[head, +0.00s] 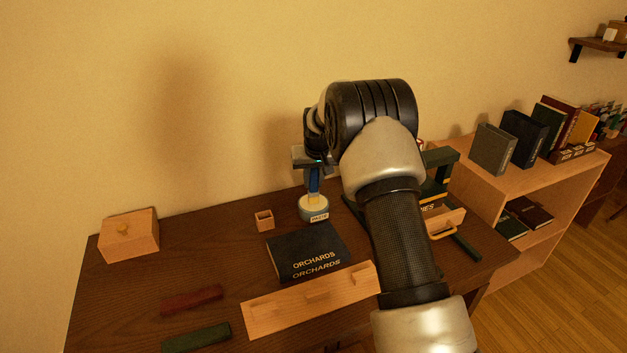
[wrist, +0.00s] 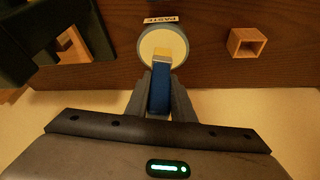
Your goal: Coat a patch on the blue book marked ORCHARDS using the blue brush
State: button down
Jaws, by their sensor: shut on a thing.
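The dark blue book marked ORCHARDS (head: 300,248) lies flat on the dark wooden desk, its title on the cover and on the near spine. My gripper (wrist: 160,95) is shut on the blue brush (wrist: 159,92) and holds it upright, its pale tip pointing down. The brush (head: 314,182) is over a round pot labelled PASTE (head: 312,214), behind the book. In the wrist view the brush's tip overlaps the pale contents of the paste pot (wrist: 146,44). I cannot tell how deep the tip sits.
A small open wooden box (head: 264,220) stands left of the pot. A wooden rack (head: 309,301) lies in front of the book. Red (head: 192,300) and green (head: 196,338) bars lie at front left. A wooden block with a knob (head: 129,235) is far left. A green press-like frame (head: 440,160) stands right, partly hidden by my arm.

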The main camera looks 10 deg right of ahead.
dwell(0.4)
jog(key=shift+r+p, duration=2.05)
jog(key=shift+r, duration=1.45)
jog(key=shift+f, duration=0.1)
